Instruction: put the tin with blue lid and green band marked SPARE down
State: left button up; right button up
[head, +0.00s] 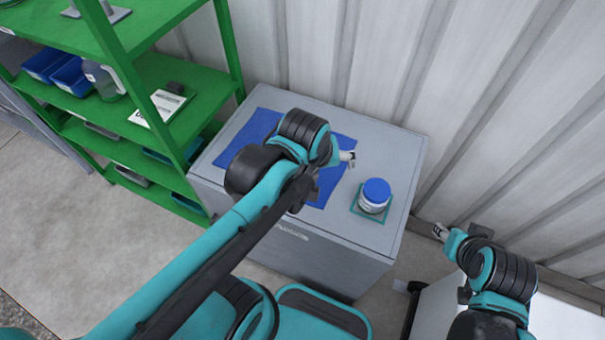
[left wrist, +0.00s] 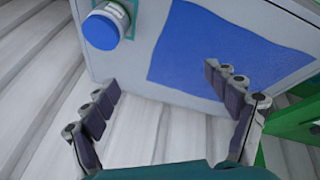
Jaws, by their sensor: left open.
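The tin (head: 375,195) with a blue lid stands upright inside a teal square outline on top of the grey cabinet (head: 340,227). Its body looks white with a band; the marking cannot be read. In the left wrist view the tin (left wrist: 103,27) is at the top left. My left gripper (head: 347,159) is above the cabinet, up and left of the tin and apart from it. In the left wrist view its fingers (left wrist: 165,90) are spread wide with nothing between them. My right gripper (head: 440,231) is off to the right of the cabinet; its finger gap is unclear.
A blue mat (head: 340,181) lies on the cabinet left of the tin, partly hidden by my left arm. A green shelf (head: 153,71) with blue bins (head: 71,75), a jug (head: 103,80) and a sign (head: 160,106) stands left. A corrugated wall (head: 400,60) rises behind.

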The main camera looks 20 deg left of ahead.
pick_arm(q)
jog(key=s+a+m+t, duration=0.2)
jog(key=s+a+m, duration=0.2)
jog(key=m, duration=0.1)
jog(key=shift+a+f+m+y, duration=0.15)
jog(key=shift+f+m+y, duration=0.15)
jog(key=shift+f+m, duration=0.15)
jog(key=shift+f, duration=0.1)
jog(key=shift+f+b, duration=0.5)
jog(key=shift+b, duration=0.05)
